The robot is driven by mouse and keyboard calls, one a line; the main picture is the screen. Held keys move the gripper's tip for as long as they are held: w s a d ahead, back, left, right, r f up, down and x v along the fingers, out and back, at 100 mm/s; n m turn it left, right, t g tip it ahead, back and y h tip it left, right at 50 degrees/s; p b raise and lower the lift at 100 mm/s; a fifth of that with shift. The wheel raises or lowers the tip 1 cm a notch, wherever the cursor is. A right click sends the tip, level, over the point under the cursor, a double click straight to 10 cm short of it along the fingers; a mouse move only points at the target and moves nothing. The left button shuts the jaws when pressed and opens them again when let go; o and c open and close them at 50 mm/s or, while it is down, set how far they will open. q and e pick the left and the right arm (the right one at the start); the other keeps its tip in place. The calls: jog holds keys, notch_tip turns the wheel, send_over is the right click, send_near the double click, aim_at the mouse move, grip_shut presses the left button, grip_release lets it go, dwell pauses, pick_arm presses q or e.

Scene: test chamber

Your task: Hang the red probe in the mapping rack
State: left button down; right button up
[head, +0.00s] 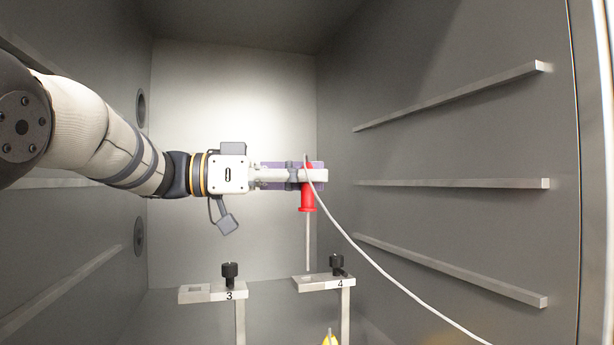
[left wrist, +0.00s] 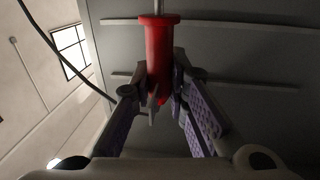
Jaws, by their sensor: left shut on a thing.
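The red probe (head: 308,200) hangs upright in the head view, with its thin metal shaft pointing down and a pale cable leaving its top. My left gripper (head: 308,175) is shut on its handle. The left wrist view shows the red handle (left wrist: 160,50) between the purple-padded fingers (left wrist: 160,98). The rack shows two numbered brackets, bracket 3 (head: 205,293) and bracket 4 (head: 318,283), each with a black knob and a slotted left end. In the picture the shaft's lower end meets the slotted end of bracket 4; whether it is in, above or behind the slot I cannot tell. My right gripper is not in view.
The grey chamber's right wall carries several shelf rails (head: 450,184). The pale cable (head: 380,268) runs down to the lower right, in front of the right wall. A yellow thing (head: 330,340) shows partly at the bottom edge. The space between arm and brackets looks clear.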

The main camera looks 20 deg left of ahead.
aim_at(307, 208)
pick_arm(q)
jog(key=shift+f, duration=1.85)
jog(key=shift+r, duration=0.1)
jog(key=shift+r, duration=1.45)
jog(key=shift+f, duration=1.55)
jog(key=c, duration=1.5)
grip_release()
notch_tip(307, 208, up, 10)
jog(key=shift+r, duration=0.1)
